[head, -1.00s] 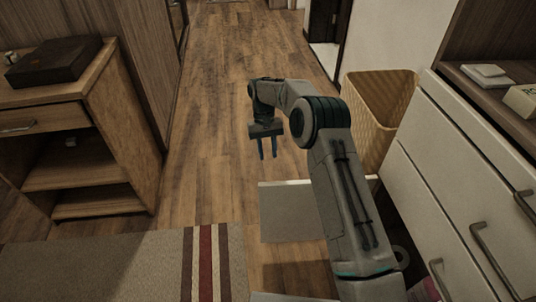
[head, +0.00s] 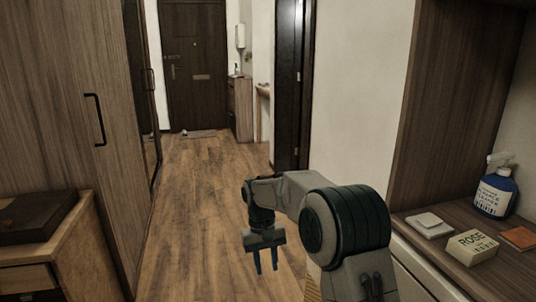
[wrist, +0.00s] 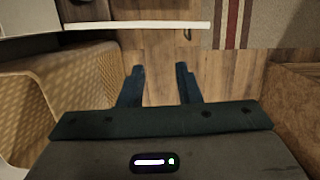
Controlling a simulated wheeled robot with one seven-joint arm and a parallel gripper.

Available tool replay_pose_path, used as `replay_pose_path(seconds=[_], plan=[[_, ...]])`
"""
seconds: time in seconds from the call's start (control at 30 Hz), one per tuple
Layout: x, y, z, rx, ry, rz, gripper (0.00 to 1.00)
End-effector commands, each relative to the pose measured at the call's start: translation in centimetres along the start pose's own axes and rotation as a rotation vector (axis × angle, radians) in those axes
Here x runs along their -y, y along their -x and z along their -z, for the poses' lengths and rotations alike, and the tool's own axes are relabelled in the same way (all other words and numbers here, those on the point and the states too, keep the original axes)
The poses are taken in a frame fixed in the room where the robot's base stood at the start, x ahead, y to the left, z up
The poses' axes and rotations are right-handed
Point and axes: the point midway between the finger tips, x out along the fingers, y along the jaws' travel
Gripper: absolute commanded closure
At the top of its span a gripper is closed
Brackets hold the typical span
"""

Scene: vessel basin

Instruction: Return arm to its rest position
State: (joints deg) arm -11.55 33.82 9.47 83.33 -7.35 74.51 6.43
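My gripper (head: 266,262) hangs at the end of my arm, fingers pointing down, above the wooden floor in the head view. In the wrist view my gripper (wrist: 160,88) shows two dark fingers spread apart with only floor between them. It is open and holds nothing. My arm is bent, with the elbow toward the right and the forearm reaching left. The lower part of the arm is cut off by the picture's bottom edge.
A woven basket (wrist: 62,100) stands left of the gripper in the wrist view. A cabinet with a dark box (head: 35,215) is at left. A shelf at right holds a spray bottle (head: 495,188) and a labelled box (head: 471,247). The hallway floor (head: 205,170) ahead is clear.

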Motion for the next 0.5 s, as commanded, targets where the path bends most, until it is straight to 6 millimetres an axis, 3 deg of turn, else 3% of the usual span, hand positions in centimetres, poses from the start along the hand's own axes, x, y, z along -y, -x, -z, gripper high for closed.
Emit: replay_pose_path(seconds=[0.03,0.1,0.3,0.5], plan=[[-0.9,3.1,-1.9,-0.024,-0.014,-0.002,0.69],[-1.9,5.4,-4.1,-0.051,-0.031,-0.003,0.69],[-4.5,11.1,-10.8,-0.131,-0.083,-0.004,0.69],[-6.5,15.4,-17.8,-0.213,-0.144,0.000,0.69]])
